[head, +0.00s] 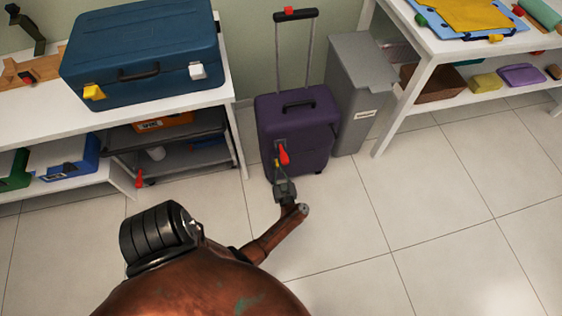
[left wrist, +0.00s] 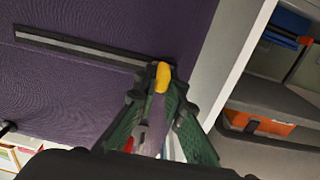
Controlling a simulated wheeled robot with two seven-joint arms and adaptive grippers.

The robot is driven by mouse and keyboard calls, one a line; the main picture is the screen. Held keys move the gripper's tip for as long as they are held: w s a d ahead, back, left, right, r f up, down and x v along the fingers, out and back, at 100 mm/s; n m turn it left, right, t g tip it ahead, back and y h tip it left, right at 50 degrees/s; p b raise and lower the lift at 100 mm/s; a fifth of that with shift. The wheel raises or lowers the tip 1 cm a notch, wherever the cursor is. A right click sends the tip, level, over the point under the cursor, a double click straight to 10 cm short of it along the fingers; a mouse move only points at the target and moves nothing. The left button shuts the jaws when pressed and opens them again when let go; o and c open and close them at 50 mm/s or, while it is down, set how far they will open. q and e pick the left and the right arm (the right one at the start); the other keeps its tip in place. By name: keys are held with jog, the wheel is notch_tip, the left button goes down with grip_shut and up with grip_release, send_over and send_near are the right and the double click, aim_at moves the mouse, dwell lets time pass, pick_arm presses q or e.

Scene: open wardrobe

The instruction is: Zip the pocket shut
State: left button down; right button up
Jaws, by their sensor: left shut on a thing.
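A purple suitcase (head: 310,135) stands upright on the floor with its pull handle raised. In the left wrist view, its purple fabric front (left wrist: 90,85) carries a straight grey zip strip (left wrist: 80,47) with dark edges. A yellow pull tab (left wrist: 162,77) is at the strip's right end, near the suitcase edge. My left gripper (head: 278,167) is in front of the suitcase's lower left part. Its green-sided fingers (left wrist: 162,92) are shut on the yellow pull tab. A red tab (head: 284,155) shows just above the gripper in the head view. The head view hides most of the zip.
A grey bin (head: 356,95) stands close to the suitcase's right. A white bench (head: 225,92) with a blue case (head: 145,52) is on the left. Another white table (head: 425,43) is at the right. The tiled floor (head: 430,200) in front is clear.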

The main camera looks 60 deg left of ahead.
pick_arm(q)
jog(key=shift+s+f, duration=0.15)
jog(key=shift+s, duration=0.15)
jog(key=c, duration=2)
grip_release()
jog(key=shift+w, duration=0.15)
